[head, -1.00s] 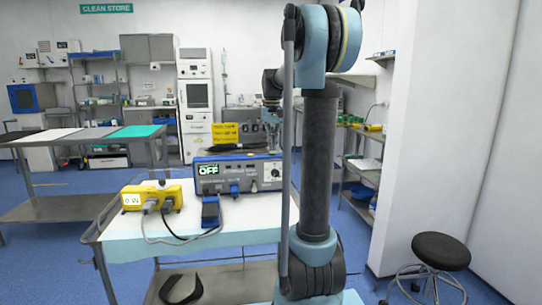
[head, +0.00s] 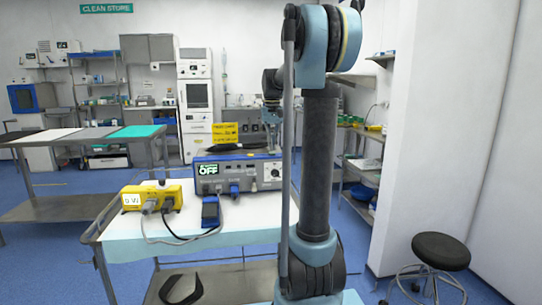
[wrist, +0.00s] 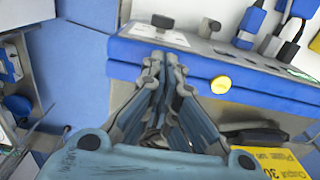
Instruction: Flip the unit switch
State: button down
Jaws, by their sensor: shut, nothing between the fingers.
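The blue unit (head: 236,187) stands on the draped cart, and its display (head: 208,169) reads OFF. A dial sits at the right of its front panel. In the wrist view the unit's blue edge (wrist: 290,92) crosses the upper picture, with a yellow round part (wrist: 221,84) on it and two small black parts (wrist: 162,20) (wrist: 208,27) beyond. I cannot tell which part is the switch. My gripper (wrist: 161,62) is shut and empty, its fingertips over the unit's edge; contact cannot be told. In the head view my gripper (head: 271,134) is small, above and behind the unit's right part.
A yellow box (head: 152,198) with a display and cables stands left on the cart top (head: 125,235). A yellow card (head: 225,134) stands above the unit. A stool (head: 441,252) is at the right.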

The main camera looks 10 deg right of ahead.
aim_at(272, 153)
jog(key=shift+f, duration=1)
dwell(0.8)
jog(key=shift+r, duration=3.5)
jog(key=s+f+t, duration=0.1)
jog(key=s+f, duration=0.4)
jog(key=s, duration=0.5)
jog(key=s+f, duration=0.5)
jog(key=s, duration=0.5)
jog(key=s+f+t, duration=0.1)
jog(key=s+f, duration=1.4)
jog(key=f, duration=0.2)
jog(key=shift+s+f, duration=0.35)
